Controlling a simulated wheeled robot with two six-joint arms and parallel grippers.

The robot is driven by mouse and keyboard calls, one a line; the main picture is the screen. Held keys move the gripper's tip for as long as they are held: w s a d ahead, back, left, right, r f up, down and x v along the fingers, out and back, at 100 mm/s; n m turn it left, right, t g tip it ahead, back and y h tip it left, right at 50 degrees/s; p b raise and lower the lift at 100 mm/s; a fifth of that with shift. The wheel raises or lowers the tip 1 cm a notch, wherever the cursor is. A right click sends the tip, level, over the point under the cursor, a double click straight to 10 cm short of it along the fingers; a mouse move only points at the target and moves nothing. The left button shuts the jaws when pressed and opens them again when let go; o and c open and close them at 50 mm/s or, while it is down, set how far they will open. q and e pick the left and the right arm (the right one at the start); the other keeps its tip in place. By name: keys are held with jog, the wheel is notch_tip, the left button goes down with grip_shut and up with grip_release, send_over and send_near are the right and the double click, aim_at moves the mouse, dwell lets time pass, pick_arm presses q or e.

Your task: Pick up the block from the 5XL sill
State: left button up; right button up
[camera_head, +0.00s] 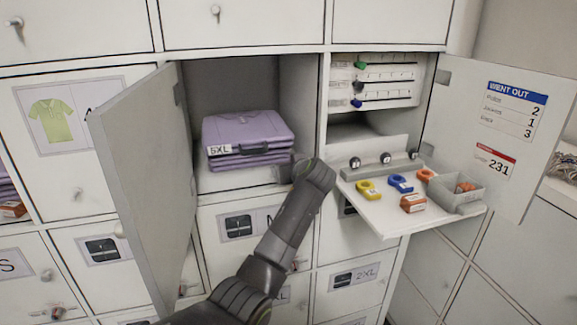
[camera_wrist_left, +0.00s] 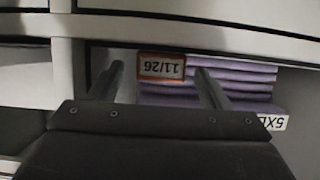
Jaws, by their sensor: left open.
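My left wrist is at the compartment's right front corner and hides the block there. My right gripper is not in view.
The open compartment door (camera_head: 140,180) stands left of my arm. Closed lockers surround the compartment.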

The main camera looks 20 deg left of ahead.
pick_arm(q)
jog(key=shift+x, duration=1.05)
jog(key=c, duration=1.1)
jog(key=shift+o, duration=0.2)
